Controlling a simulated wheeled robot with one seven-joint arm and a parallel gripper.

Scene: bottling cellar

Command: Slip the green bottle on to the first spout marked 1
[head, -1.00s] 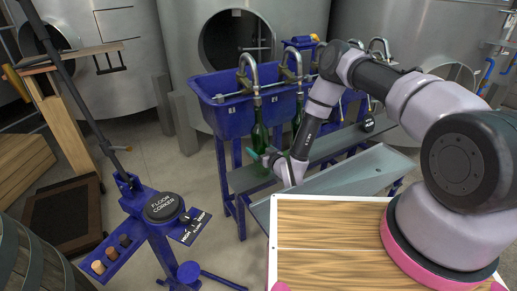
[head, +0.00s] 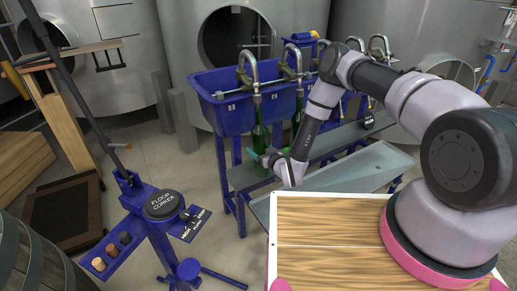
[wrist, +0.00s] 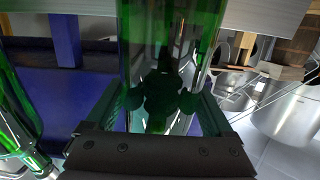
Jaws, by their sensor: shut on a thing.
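A green bottle (head: 260,137) stands upright directly below the first spout (head: 256,84), the leftmost on the blue trough. Its mouth is at the spout's lower end; I cannot tell whether the tip is inside the neck. My gripper (head: 263,158) is shut on the bottle's body from the right. In the wrist view the green bottle (wrist: 168,50) fills the space between my fingers (wrist: 165,112). A second green bottle (head: 297,113) is at the spout to the right; a green bottle also shows at the left of the wrist view (wrist: 18,115).
The blue trough (head: 225,120) carries several spouts in a row. A grey bench (head: 340,143) runs below it. The blue floor corker (head: 163,205) stands at the front left, with open floor between it and the bench. Steel tanks (head: 180,40) stand behind.

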